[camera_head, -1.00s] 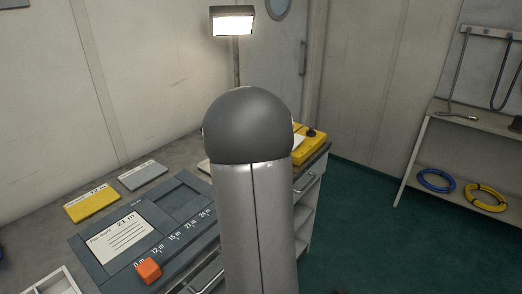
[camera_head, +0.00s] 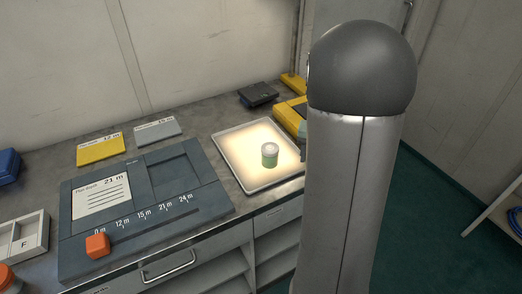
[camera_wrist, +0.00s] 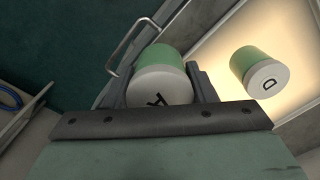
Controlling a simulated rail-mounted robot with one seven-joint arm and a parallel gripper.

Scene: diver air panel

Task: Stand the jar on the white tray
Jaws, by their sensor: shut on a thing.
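The white tray (camera_head: 221,146) lies on the counter with a bright, glowing floor. It also shows at the upper right of the wrist view (camera_wrist: 208,42). A green jar with a white lid (camera_head: 269,154) stands on its right part; the wrist view shows this jar lettered D (camera_wrist: 256,75). My gripper (camera_wrist: 160,84) is shut on another green jar with a white lid lettered A (camera_wrist: 165,58). In the wrist view the held jar appears beside the tray, over the counter's front side, apart from jar D. My arm hides the held jar in the head view.
A dark panel with a depth scale (camera_head: 150,215) and an orange block (camera_head: 97,246) is left of the tray. Yellow (camera_head: 100,148) and grey (camera_head: 157,129) plates lie behind it. A black box (camera_head: 258,94) and yellow case (camera_head: 290,112) are near the tray. A drawer handle (camera_head: 169,266) juts out in front.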

